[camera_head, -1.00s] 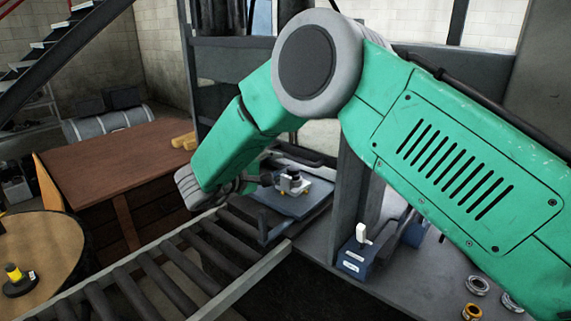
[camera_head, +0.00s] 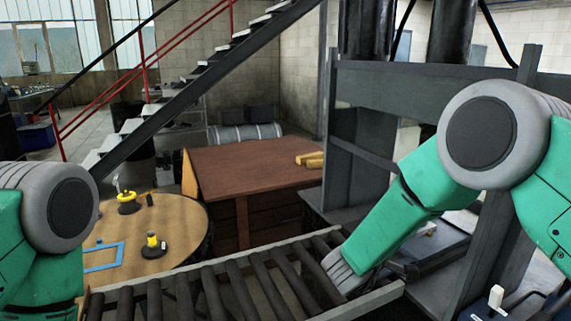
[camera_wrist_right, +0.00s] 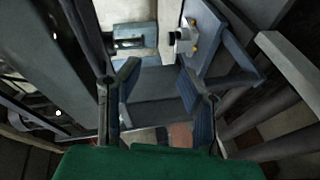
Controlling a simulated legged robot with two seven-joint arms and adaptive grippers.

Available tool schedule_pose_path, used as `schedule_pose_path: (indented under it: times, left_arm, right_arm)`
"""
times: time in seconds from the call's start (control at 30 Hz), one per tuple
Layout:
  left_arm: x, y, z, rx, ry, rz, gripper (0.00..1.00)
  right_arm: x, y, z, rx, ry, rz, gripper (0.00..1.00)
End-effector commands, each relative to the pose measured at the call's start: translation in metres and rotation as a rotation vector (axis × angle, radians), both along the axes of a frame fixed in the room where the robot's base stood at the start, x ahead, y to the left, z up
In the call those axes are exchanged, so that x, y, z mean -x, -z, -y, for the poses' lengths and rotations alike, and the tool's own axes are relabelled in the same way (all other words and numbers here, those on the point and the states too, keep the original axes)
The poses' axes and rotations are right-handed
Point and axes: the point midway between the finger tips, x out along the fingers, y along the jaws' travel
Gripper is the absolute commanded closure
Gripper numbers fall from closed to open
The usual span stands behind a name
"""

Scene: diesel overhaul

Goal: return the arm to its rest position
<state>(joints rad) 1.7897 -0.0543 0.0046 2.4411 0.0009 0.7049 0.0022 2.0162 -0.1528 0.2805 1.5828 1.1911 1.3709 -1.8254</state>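My right arm (camera_head: 410,205) comes in from the right of the head view. Its green forearm slopes down to a grey wrist (camera_head: 347,272) over the right end of the roller conveyor. In the right wrist view my right gripper (camera_wrist_right: 158,88) has its two dark fingers spread apart, with nothing between them. Beyond the fingers are a blue-grey plate (camera_wrist_right: 212,38) with a small light fitting on it and a blue-grey block (camera_wrist_right: 135,40). My left arm (camera_head: 45,235) shows only its elbow at the left edge; its gripper is out of the picture.
A roller conveyor (camera_head: 233,286) crosses the front. A round wooden table (camera_head: 185,220) with yellow-and-black items and a blue frame (camera_head: 104,257) stands left. A brown bench (camera_head: 240,165) is behind. A dark press frame (camera_head: 440,85) stands close to my right arm.

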Motion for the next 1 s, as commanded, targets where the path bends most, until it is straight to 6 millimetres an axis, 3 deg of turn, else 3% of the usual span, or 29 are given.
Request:
schedule_pose_path:
  times: [0.03, 0.2, 0.37, 0.5, 0.6, 0.7, 0.8, 0.9, 1.0]
  left_arm:
    - [0.0, 0.022, 0.0, 0.0, 0.0, 0.0, 0.6]
    - [0.0, 0.051, 0.0, 0.0, 0.0, 0.0, 0.6]
    - [0.0, 0.076, 0.0, 0.0, 0.0, 0.0, 0.6]
    - [0.0, 0.096, 0.0, 0.0, 0.0, 0.0, 0.6]
    - [0.0, 0.109, 0.0, 0.0, 0.0, 0.0, 0.6]
    - [0.0, 0.119, 0.0, 0.0, 0.0, 0.0, 0.6]
    - [0.0, 0.125, 0.0, 0.0, 0.0, 0.0, 0.6]
    - [0.0, 0.128, 0.0, 0.0, 0.0, 0.0, 0.6]
    - [0.0, 0.128, 0.0, 0.0, 0.0, 0.0, 0.6]
  right_arm:
    - [0.013, 0.054, 0.003, -0.06, -0.072, -0.001, 0.66]
    - [0.068, 0.171, 0.002, -0.355, -0.224, -0.031, 0.66]
    - [0.148, 0.263, -0.002, -0.651, -0.226, -0.153, 0.66]
    - [0.236, 0.324, -0.003, -0.89, -0.12, -0.299, 0.66]
    - [0.301, 0.352, -0.003, -1.029, 0.0, -0.405, 0.66]
    - [0.357, 0.367, -0.002, -1.126, 0.127, -0.493, 0.66]
    - [0.397, 0.372, -0.002, -1.183, 0.232, -0.554, 0.66]
    - [0.42, 0.372, -0.002, -1.211, 0.296, -0.587, 0.66]
    - [0.428, 0.371, -0.002, -1.222, 0.321, -0.599, 0.66]
